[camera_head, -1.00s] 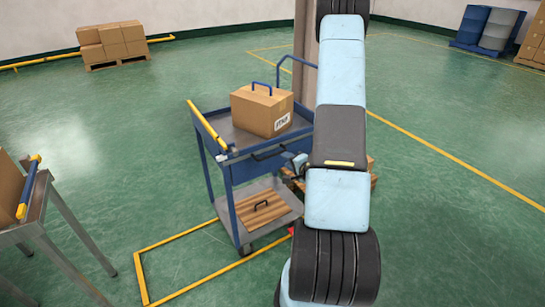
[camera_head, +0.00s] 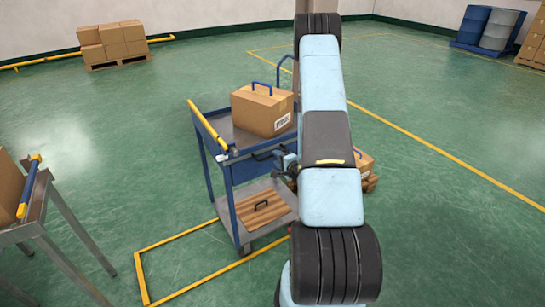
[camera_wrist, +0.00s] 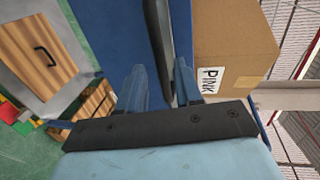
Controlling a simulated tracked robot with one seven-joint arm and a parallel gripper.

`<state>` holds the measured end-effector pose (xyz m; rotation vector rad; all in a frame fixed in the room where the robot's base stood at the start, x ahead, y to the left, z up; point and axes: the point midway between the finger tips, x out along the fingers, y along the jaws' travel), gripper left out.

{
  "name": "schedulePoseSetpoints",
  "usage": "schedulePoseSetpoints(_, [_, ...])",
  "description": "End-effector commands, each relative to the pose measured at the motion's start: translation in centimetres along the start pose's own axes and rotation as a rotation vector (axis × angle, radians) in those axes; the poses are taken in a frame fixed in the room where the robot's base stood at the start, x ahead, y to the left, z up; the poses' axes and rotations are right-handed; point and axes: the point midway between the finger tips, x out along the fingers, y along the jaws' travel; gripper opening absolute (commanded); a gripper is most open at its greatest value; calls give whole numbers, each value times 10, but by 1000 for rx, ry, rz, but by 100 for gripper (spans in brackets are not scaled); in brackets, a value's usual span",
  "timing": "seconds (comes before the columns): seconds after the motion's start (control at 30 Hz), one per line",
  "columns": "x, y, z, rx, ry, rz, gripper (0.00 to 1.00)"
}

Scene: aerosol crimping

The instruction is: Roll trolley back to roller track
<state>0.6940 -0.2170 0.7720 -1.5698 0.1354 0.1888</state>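The trolley (camera_head: 233,199) has a blue frame and two grey shelves. It stands left of my arm with a closed cardboard box (camera_head: 258,112) on its top shelf. A dark handle bar (camera_wrist: 162,45) runs along its near blue end panel. My gripper (camera_head: 284,163) is at that end, partly hidden by my arm. In the wrist view its fingers (camera_wrist: 160,88) stand apart with the bar's end between them; a gap shows on the left of the bar. The roller track (camera_head: 40,205), on grey legs with a yellow bar, is at the far left, cut off by the frame.
A striped wooden lid-like board (camera_head: 262,210) with a black handle lies on the trolley's lower shelf. A yellow floor outline (camera_head: 190,287) lies in front of the trolley. Another box (camera_head: 363,161) on a pallet shows behind my arm. Green floor is clear between trolley and track.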

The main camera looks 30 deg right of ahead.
Motion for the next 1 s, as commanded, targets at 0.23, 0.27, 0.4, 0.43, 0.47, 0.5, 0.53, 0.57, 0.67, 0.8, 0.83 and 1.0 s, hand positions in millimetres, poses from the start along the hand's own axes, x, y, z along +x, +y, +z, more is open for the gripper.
schedulePoseSetpoints(0.23, [31, -1, 0, -2, -2, -2, 35])
schedulePoseSetpoints(0.27, [33, -1, 0, -2, -1, -2, 35])
schedulePoseSetpoints(0.4, [39, 0, 0, -1, 1, -1, 35])
schedulePoseSetpoints(0.43, [39, 0, 0, 0, 1, -1, 35])
schedulePoseSetpoints(0.47, [40, 0, 0, 0, 1, -1, 35])
schedulePoseSetpoints(0.5, [40, 0, 0, 0, 1, -1, 35])
schedulePoseSetpoints(0.53, [40, 0, 0, 0, 1, -1, 35])
schedulePoseSetpoints(0.57, [40, 0, 0, 0, 1, -1, 35])
schedulePoseSetpoints(0.67, [40, 0, 0, 0, 1, -1, 35])
schedulePoseSetpoints(0.8, [40, 0, 0, 0, 1, -1, 23])
schedulePoseSetpoints(0.83, [40, 0, 0, 0, 1, -1, 20])
schedulePoseSetpoints(1.0, [39, 0, 0, 0, 1, 0, 4])
